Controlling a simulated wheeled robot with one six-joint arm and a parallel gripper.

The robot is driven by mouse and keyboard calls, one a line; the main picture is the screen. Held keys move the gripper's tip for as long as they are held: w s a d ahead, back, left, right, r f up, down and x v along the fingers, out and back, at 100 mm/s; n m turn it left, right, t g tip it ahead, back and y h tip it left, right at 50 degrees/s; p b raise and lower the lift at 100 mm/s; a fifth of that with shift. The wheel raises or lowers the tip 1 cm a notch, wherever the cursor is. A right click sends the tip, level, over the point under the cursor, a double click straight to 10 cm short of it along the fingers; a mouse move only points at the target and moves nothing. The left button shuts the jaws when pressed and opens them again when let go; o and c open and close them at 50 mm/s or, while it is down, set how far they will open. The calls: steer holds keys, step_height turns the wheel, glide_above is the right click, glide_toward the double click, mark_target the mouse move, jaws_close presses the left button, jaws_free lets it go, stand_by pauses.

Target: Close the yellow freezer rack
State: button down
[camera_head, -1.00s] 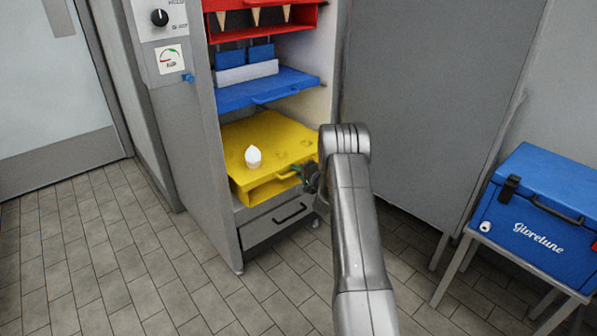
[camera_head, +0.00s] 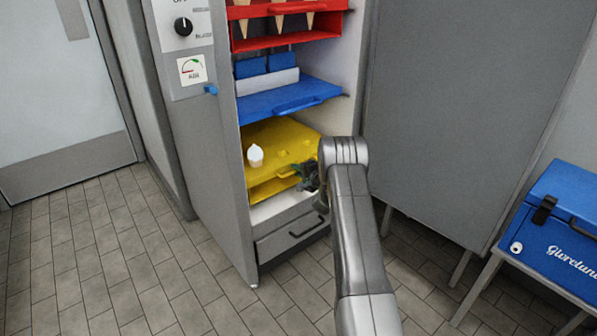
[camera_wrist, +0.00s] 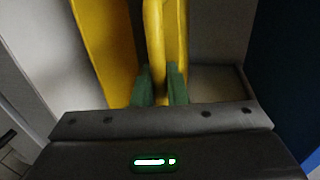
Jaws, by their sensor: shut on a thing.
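The yellow freezer rack (camera_head: 281,146) sits in the lower part of the open freezer, below the blue rack. A white ice cream cup (camera_head: 255,155) stands upright on its left part. My gripper (camera_head: 310,176) is at the rack's front right, partly hidden by my arm. In the wrist view, my gripper's green fingers (camera_wrist: 160,86) are shut on the rack's yellow handle (camera_wrist: 156,40), which runs between them. The rack's front edge now lies close to the freezer opening.
The blue rack (camera_head: 290,101) and red rack (camera_head: 285,28) are above. A grey drawer (camera_head: 291,236) is below. A large grey panel (camera_head: 470,110) stands right of the freezer, with a blue cooler box (camera_head: 565,230) at the far right. The tiled floor in front is clear.

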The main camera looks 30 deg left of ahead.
steer(key=shift+w+a+r, duration=0.1)
steer(key=shift+a+r, duration=0.05)
steer(key=shift+r, duration=0.05)
steer(key=c, duration=1.5)
jaws_free()
steer(key=shift+a, duration=0.1)
steer(key=shift+c, duration=0.2)
steer(key=p+v, duration=0.2)
steer(key=v, duration=1.2)
steer(key=shift+f, duration=0.3)
steer(key=b+x, duration=0.2)
steer(key=x, duration=1.2)
steer(key=shift+r, duration=0.1)
